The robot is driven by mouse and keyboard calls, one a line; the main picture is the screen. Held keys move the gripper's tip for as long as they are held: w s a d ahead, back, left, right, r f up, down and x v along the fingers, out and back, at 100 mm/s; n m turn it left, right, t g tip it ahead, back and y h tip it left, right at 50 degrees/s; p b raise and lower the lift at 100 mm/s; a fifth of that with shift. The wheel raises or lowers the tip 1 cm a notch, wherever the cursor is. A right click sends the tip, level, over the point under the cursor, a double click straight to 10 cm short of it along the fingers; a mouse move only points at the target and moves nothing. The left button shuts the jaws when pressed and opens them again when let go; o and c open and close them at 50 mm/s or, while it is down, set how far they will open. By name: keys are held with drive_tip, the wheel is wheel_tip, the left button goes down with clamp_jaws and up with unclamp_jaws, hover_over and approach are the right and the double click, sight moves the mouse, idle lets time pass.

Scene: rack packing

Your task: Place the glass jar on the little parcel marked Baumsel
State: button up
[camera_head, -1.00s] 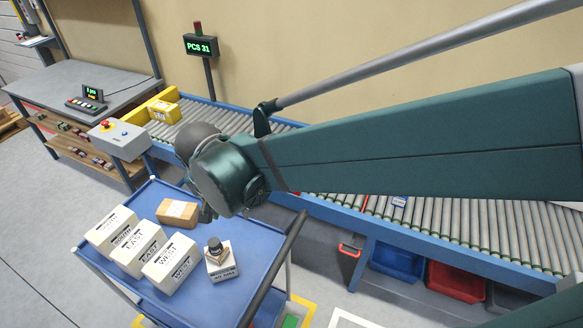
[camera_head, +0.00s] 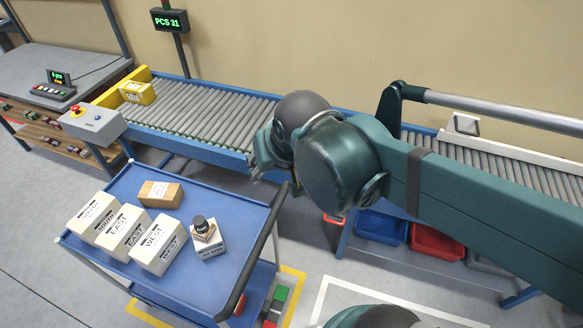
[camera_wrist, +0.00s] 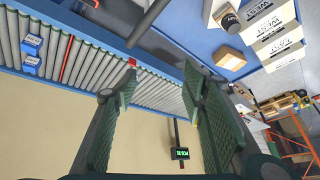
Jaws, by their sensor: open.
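A small dark-capped jar (camera_head: 201,224) stands on the blue cart's top, at the right of the white boxes. It appears to rest on or against a small tan parcel (camera_head: 212,235) above a white box (camera_head: 209,249); the exact contact is unclear. No name Baumsel is readable. The jar also shows at the top of the wrist view (camera_wrist: 229,21). My gripper (camera_head: 257,170) is right of and above the cart, near the conveyor's edge, apart from the jar. In the wrist view my gripper (camera_wrist: 155,88) is open, with nothing between its fingers.
Several white boxes marked with directions, such as the WEST box (camera_head: 158,248), and a brown carton (camera_head: 160,193) share the cart (camera_head: 190,290). The cart's front right is bare.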

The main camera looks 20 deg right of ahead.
drive_tip(key=shift+n+t, duration=0.7)
drive_tip(key=shift+n, duration=0.1)
drive_tip(key=shift+s+d+r, duration=0.25)
drive_tip(key=shift+s+d, duration=0.5)
drive_tip(key=shift+d, duration=0.25)
drive_tip(key=shift+s+d+r, duration=0.2)
drive_tip(key=shift+s+d, duration=0.5)
drive_tip(key=shift+d, duration=0.3)
